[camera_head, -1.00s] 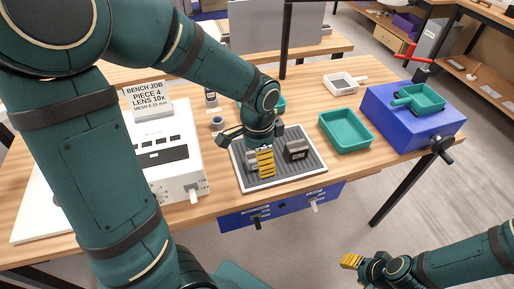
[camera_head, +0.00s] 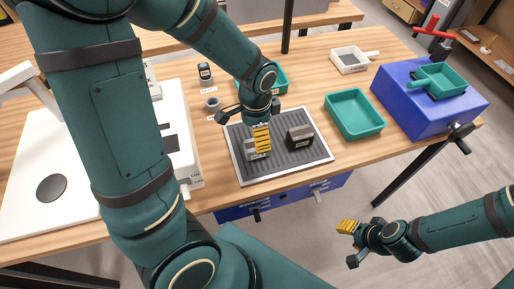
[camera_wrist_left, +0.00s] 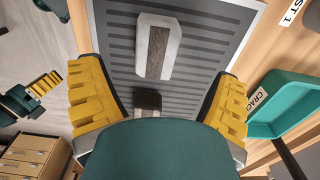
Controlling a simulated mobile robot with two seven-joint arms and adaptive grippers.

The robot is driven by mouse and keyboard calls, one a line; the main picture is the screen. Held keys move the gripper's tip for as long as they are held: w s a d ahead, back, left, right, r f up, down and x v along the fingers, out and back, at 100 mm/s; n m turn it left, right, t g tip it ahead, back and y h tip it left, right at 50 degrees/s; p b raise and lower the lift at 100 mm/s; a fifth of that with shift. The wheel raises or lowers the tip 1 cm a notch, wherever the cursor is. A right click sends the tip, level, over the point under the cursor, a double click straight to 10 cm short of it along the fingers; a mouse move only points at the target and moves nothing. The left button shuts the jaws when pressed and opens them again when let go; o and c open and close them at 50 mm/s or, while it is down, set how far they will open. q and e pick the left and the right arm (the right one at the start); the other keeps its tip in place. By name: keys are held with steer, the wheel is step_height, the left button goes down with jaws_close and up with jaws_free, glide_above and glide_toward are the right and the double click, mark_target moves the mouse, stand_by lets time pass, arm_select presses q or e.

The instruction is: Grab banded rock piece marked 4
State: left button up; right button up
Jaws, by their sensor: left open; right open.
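Two banded rock pieces stand on a grey ribbed mat (camera_head: 310,165). The lighter piece (camera_head: 250,154) is on the left, partly behind my left gripper (camera_head: 261,142); the darker piece (camera_head: 300,137) is to its right. Their small labels are unreadable, so I cannot tell which is marked 4. In the left wrist view, the light piece with a dark band (camera_wrist_left: 158,48) lies ahead, and the dark piece (camera_wrist_left: 147,98) is partly hidden by my gripper's body. My left gripper (camera_wrist_left: 158,95) is open and empty over the mat. My right gripper (camera_head: 347,228) is open, away from the table.
A green tray (camera_head: 355,113) and blue box (camera_head: 408,105) stand right of the mat. Another green tray (camera_head: 279,78) is behind my left gripper. A white machine (camera_head: 182,150) stands left, with a small grey ring (camera_head: 212,103) near the mat's back-left corner.

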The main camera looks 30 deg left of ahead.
arm_select(q)
steer(key=f, duration=0.2)
steer(key=f+b, duration=0.1)
steer(key=f, duration=0.3)
steer(key=shift+s+d+f+b, duration=0.1)
steer(key=shift+d+f+b, duration=0.15)
steer(key=shift+b, duration=0.05)
steer(key=c, duration=1.4)
